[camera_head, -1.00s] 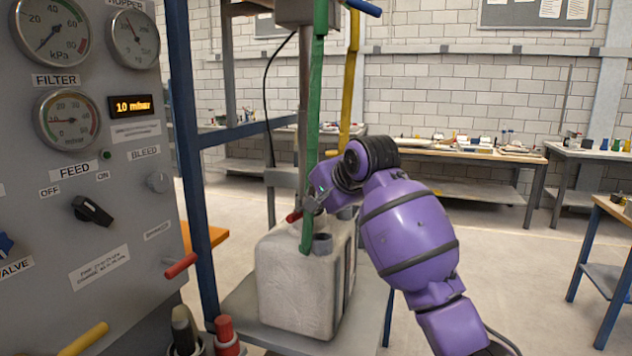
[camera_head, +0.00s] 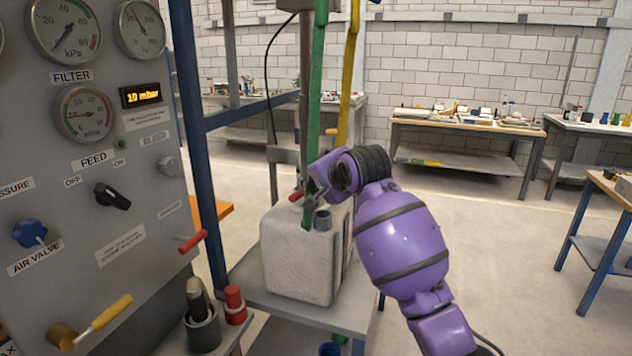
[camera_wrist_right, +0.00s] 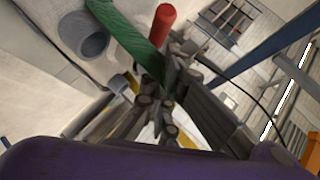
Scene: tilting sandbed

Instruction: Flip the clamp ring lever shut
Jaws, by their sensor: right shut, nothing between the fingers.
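The likely clamp ring lever is a small red handle (camera_head: 296,195) at the top of the white block-shaped container (camera_head: 300,262). It also shows as a red-tipped lever in the right wrist view (camera_wrist_right: 164,22). My right gripper (camera_head: 312,192) is at the container's top, just right of the red handle. In the right wrist view the fingers (camera_wrist_right: 168,95) are shut and empty, close below the red tip; I cannot tell whether they touch it. The clamp ring itself is hidden behind the gripper and a green strap (camera_head: 314,100). My left gripper is not in view.
A grey control panel (camera_head: 85,190) with gauges and knobs stands at the left, with a red handle (camera_head: 192,241) and a yellow handle (camera_head: 108,312) jutting out. A blue post (camera_head: 200,160) stands between panel and container.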

